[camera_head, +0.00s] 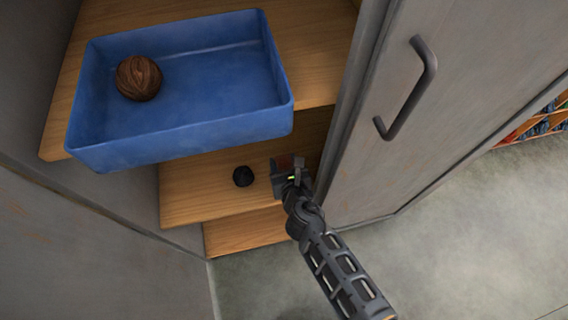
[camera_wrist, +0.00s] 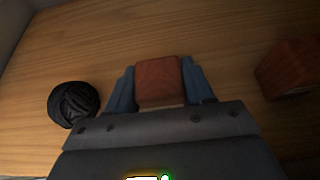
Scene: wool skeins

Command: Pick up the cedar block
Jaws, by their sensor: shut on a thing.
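A reddish-brown block, apparently the cedar block (camera_wrist: 158,84), sits between the two blue-grey fingers of my gripper (camera_wrist: 160,88) in the wrist view. The fingers are shut on its sides. In the head view my gripper (camera_head: 288,168) is over the right part of a lower wooden shelf, close to the cabinet door. A reddish patch of block shows at its tip there, mostly hidden by the gripper. A second reddish block (camera_wrist: 290,68) lies on the wood to the right in the wrist view, apart from the gripper.
A black wool ball (camera_head: 243,176) lies left of my gripper on the shelf (camera_head: 195,195). A blue tray (camera_head: 190,135) on the shelf above holds a brown ball (camera_head: 138,78). The grey door (camera_head: 385,165) with its dark handle (camera_head: 418,85) stands close on the right.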

